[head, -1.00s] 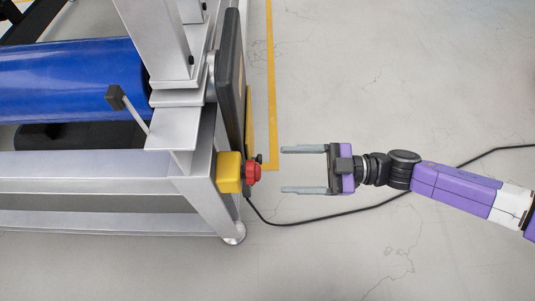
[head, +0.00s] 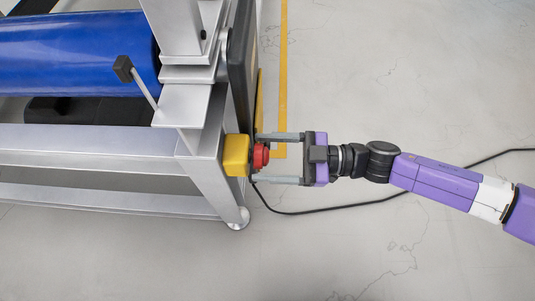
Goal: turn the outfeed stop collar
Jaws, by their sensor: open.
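A red mushroom-shaped knob (head: 261,156) sits on a yellow box (head: 237,155) at the right end of the machine frame. I cannot tell whether this red part is the outfeed stop collar. My gripper (head: 262,158) is open and points left, with one finger on the far side of the red knob and one on the near side. The fingertips reach close to the yellow box. Gaps show between the fingers and the knob, and I cannot tell whether anything touches.
The grey machine frame (head: 100,138) carries a large blue roller (head: 75,52). A black-tipped lever (head: 124,68) sticks up near its end. A black cable (head: 335,208) runs across the floor beneath my arm.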

